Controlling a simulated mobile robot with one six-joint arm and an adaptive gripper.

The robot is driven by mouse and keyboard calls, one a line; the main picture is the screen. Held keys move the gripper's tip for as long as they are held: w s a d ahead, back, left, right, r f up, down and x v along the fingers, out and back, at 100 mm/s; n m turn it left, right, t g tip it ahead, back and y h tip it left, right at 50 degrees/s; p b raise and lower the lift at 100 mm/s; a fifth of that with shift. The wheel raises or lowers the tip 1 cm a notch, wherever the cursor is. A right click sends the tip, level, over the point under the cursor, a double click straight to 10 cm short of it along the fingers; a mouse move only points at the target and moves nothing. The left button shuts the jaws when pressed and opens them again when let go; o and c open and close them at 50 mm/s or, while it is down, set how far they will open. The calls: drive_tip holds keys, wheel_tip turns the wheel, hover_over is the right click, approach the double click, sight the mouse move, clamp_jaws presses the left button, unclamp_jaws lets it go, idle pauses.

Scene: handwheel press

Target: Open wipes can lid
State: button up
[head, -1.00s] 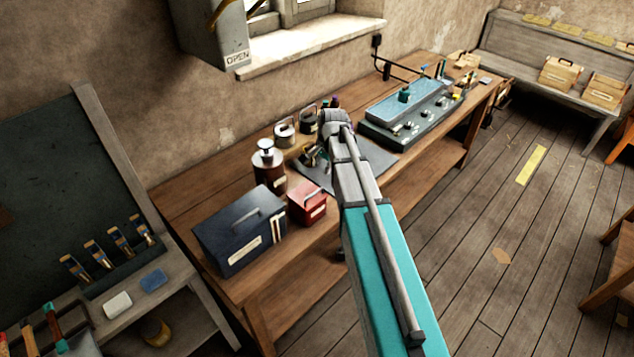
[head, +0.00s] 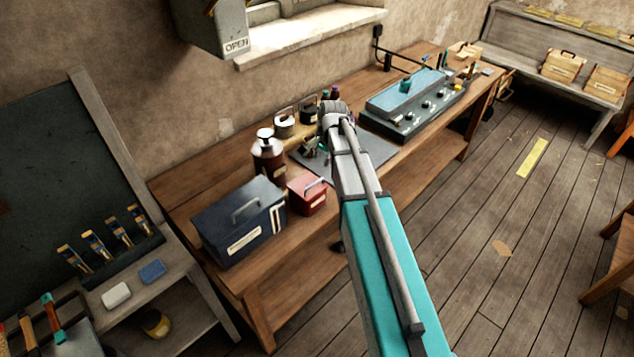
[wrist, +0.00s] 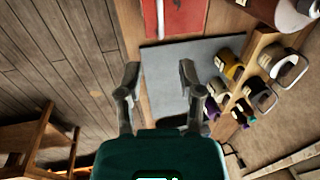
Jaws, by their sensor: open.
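A small red lidded box (head: 308,195) with a pale label stands on the workbench, beside a larger dark blue box. It is the likeliest wipes can, and its lid looks shut. Part of it shows at the top of the wrist view (wrist: 178,15). My gripper (wrist: 160,75) is open and empty, its two fingers apart above the grey mat (wrist: 165,100). The red box lies beyond the fingertips in the wrist view, not between them. In the head view my own arm hides most of the gripper, which is over the mat behind the red box.
A dark blue box (head: 240,225) and a brown pump bottle (head: 268,155) stand close to the red box. Several tins with handles, including a pale one (head: 284,124), line the wall side. A press with a blue bed (head: 410,92) occupies the bench's far part.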

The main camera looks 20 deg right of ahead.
sight(317, 182)
drive_tip(key=shift+w+a+f+b, duration=0.2)
drive_tip(key=shift+w+f+b, duration=0.1)
drive_tip(key=shift+f+b, duration=1.55)
drive_tip(key=shift+w+a+f+b, duration=0.25)
drive_tip(key=shift+w+f+b, duration=0.1)
drive_tip(key=shift+f+b, duration=1.55)
drive_tip(key=shift+w+a+f+b, duration=0.2)
drive_tip(key=shift+w+f+b, duration=0.1)
drive_tip(key=shift+f+b, duration=1.55)
drive_tip(key=shift+f, duration=0.15)
drive_tip(key=shift+c, duration=0.2)
clamp_jaws()
